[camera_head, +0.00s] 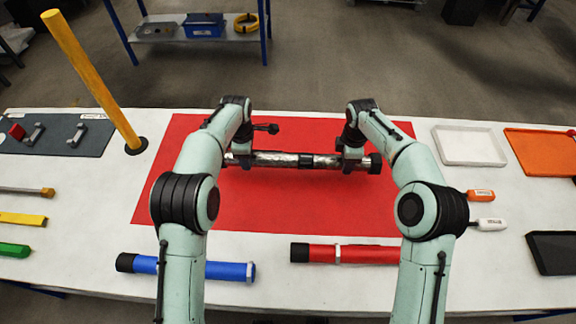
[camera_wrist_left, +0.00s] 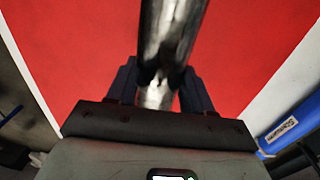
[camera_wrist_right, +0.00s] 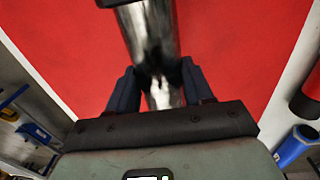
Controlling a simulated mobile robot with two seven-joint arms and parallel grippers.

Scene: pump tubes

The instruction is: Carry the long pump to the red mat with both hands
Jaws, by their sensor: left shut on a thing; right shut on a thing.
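The long pump (camera_head: 285,159) is a silvery tube with dark bands and a dark right end. It lies level across the picture over the red mat (camera_head: 290,205); I cannot tell whether it touches the mat. My left gripper (camera_head: 241,160) is shut on the tube near its left end, and the tube shows between the fingers in the left wrist view (camera_wrist_left: 157,90). My right gripper (camera_head: 350,158) is shut on the tube near its right end, as the right wrist view (camera_wrist_right: 160,90) also shows. The grippers and wrists hide parts of both ends.
A blue tube (camera_head: 225,270) and a red tube (camera_head: 365,254) lie along the table's near side. A yellow post (camera_head: 95,80) stands at the left. A white tray (camera_head: 468,146) and an orange tray (camera_head: 540,153) are at the right. The mat's near part is clear.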

